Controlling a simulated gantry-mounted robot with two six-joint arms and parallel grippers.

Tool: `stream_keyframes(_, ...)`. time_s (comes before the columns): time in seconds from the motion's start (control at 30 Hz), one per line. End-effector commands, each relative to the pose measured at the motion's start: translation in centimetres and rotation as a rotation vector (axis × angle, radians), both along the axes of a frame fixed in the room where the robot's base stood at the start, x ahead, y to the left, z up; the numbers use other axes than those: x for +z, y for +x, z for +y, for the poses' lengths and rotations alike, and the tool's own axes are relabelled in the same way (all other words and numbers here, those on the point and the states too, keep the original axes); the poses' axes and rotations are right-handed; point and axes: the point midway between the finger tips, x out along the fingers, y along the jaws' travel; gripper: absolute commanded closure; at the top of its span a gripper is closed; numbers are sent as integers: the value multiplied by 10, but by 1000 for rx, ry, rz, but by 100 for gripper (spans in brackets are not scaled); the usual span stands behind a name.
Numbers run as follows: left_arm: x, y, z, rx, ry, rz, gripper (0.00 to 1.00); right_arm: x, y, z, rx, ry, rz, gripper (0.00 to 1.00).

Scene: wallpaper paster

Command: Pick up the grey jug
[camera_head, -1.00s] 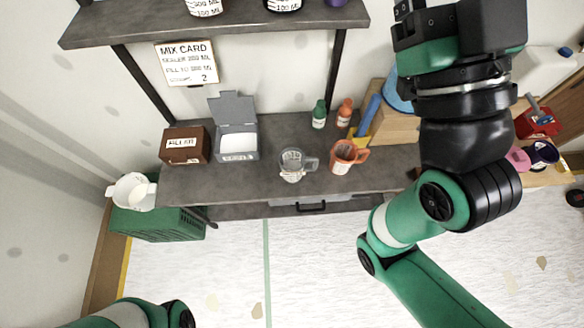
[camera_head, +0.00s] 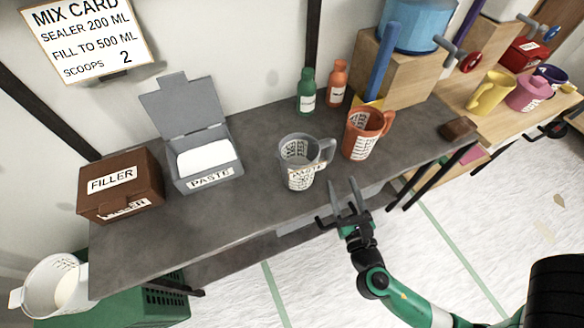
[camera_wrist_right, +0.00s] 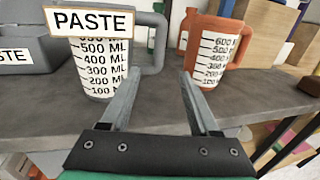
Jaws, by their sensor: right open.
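The grey jug (camera_head: 297,177) stands upright on the dark bench with its handle on the right side. In the right wrist view the grey jug (camera_wrist_right: 100,75) is at the upper left, with a PASTE label and a millilitre scale, and its top is cut off. My right gripper (camera_head: 345,186) is open and empty, in front of the bench's front edge, right of and nearer than the jug. In the wrist view my right gripper's fingers (camera_wrist_right: 159,76) point between the grey jug and the orange jug (camera_wrist_right: 213,50), touching neither. My left gripper is not in view.
The orange jug (camera_head: 362,134) stands close right of the grey jug. Green (camera_head: 306,92) and orange (camera_head: 337,82) bottles stand behind. The paste box (camera_head: 206,160), lid open, and brown filler box (camera_head: 118,187) are left. The bench front (camera_head: 225,220) is clear.

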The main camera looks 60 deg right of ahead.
Motion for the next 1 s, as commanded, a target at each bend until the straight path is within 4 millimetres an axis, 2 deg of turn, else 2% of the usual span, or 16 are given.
stream_keyframes(0.17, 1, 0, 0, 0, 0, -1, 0, 3, 12, -13, -7, 4, -6, 38)
stream_keyframes(0.4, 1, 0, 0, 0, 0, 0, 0, 3, 43, -42, -4, 6, -7, 38)
stream_keyframes(0.63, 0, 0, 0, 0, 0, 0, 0, 2, 50, -47, -1, 6, -8, 38)
stream_keyframes(0.9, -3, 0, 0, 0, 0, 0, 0, 2, 82, -76, -3, 6, -8, 38)
stream_keyframes(1.0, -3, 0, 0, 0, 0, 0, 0, 2, 86, -80, -1, 6, -8, 38)
